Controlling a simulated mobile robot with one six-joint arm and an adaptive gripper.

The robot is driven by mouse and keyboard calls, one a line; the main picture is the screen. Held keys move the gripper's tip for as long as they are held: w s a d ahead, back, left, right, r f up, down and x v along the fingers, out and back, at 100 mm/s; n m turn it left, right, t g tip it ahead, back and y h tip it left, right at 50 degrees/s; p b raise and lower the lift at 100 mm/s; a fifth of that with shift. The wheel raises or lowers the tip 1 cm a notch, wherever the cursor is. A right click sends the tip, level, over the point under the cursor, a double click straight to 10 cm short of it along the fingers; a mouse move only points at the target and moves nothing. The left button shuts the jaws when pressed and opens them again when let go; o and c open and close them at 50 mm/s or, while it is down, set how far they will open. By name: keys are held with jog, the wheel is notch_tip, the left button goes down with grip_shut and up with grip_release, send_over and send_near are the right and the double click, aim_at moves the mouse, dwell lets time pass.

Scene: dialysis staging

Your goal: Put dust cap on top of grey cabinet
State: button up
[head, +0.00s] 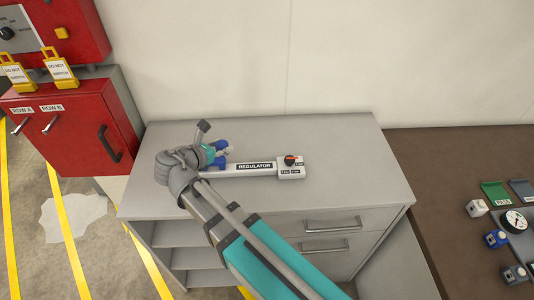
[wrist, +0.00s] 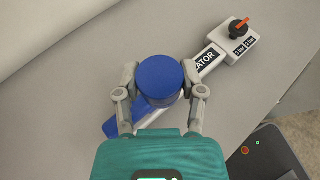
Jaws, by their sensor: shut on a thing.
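The dust cap appears to be the round blue piece (wrist: 160,76) between my fingers in the wrist view. It shows small and partly covered in the head view (head: 222,145). My gripper (wrist: 160,86) is shut on it, with one grey finger on each side. In the head view my gripper (head: 223,151) is over the left half of the top of the grey cabinet (head: 330,143). The cap overlaps the regulator bar in the wrist view. I cannot tell whether the cap touches the cabinet top.
A white bar labelled REGULATOR (head: 240,168), with a dark, orange-marked knob (head: 290,159), lies on the cabinet top. Its blue end lies beside my gripper. The top's right side and back are clear. A red cabinet (head: 70,130) stands left; a brown surface (head: 450,165) with several small items is right.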

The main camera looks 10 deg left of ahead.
jog(key=shift+v, duration=0.85)
jog(key=w+a+f+b, duration=0.2)
jog(key=a+f+b, duration=0.1)
jog(key=a, duration=0.1)
jog(key=w+a+f+b, duration=0.2)
jog(key=a+f+b, duration=0.1)
jog(key=w+a+f+b, duration=0.2)
jog(key=a+f, duration=0.1)
jog(key=a, duration=0.1)
jog(key=shift+w+a+b, duration=0.3)
jog(key=shift+b, duration=0.1)
jog(key=shift+w+a+f+b, duration=0.2)
jog(key=shift+a+f+b, duration=0.15)
jog(key=shift+f+b, duration=1.65)
